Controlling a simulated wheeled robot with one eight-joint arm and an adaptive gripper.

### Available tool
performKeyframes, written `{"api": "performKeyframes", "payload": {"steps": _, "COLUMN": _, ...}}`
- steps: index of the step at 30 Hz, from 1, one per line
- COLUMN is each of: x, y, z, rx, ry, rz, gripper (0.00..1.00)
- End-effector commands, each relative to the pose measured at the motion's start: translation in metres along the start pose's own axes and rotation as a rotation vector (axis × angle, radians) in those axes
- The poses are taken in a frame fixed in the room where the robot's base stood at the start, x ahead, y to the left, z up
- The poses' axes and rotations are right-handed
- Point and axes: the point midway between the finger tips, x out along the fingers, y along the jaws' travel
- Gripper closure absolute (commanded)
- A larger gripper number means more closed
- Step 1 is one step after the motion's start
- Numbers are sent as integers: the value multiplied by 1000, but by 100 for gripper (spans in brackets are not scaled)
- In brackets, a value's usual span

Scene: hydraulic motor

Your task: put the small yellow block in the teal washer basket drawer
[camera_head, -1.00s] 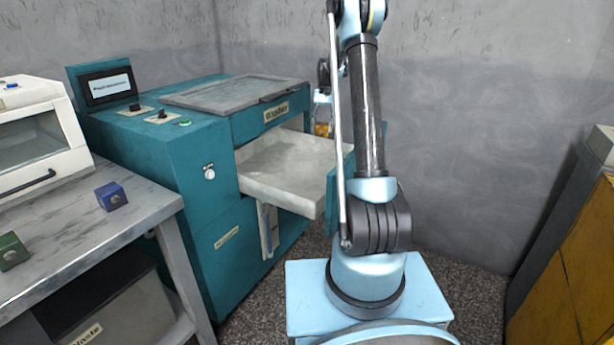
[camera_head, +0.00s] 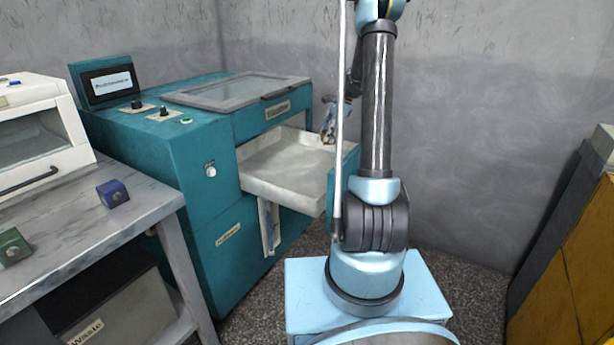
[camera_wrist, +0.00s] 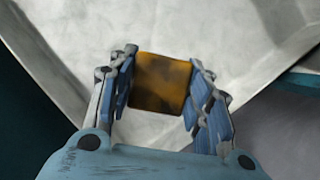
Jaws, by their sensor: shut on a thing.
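The teal washer (camera_head: 200,150) stands at centre left with its basket drawer (camera_head: 280,178) pulled out, a pale grey tray that looks empty. My gripper (camera_head: 327,132) is at the drawer's far right part, partly hidden by my arm. In the wrist view my gripper (camera_wrist: 160,90) is shut on the small yellow block (camera_wrist: 160,82), one finger on each side. The drawer's pale floor and rim (camera_wrist: 250,60) lie beneath and around the block. I cannot tell whether the block touches the floor.
A grey table (camera_head: 80,215) at the left holds a blue block (camera_head: 112,193) and a green block (camera_head: 13,246). A white machine (camera_head: 40,130) stands behind them. A bin marked Waste (camera_head: 115,305) sits below. A yellow cabinet (camera_head: 570,265) is at the right.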

Motion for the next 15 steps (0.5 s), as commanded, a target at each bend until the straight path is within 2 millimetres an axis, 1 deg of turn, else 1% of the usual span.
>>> {"api": "performKeyframes", "payload": {"steps": 3, "x": 3, "y": 10, "z": 0, "rx": 199, "ry": -1, "rz": -84, "gripper": 93}}
{"api": "performKeyframes", "payload": {"steps": 6, "x": 4, "y": 15, "z": 0, "rx": 357, "ry": 0, "rz": -150, "gripper": 93}}
{"api": "performKeyframes", "payload": {"steps": 10, "x": 5, "y": 21, "z": 1, "rx": 516, "ry": 1, "rz": -216, "gripper": 93}}
{"api": "performKeyframes", "payload": {"steps": 15, "x": 6, "y": 26, "z": 1, "rx": 636, "ry": 0, "rz": -264, "gripper": 93}}
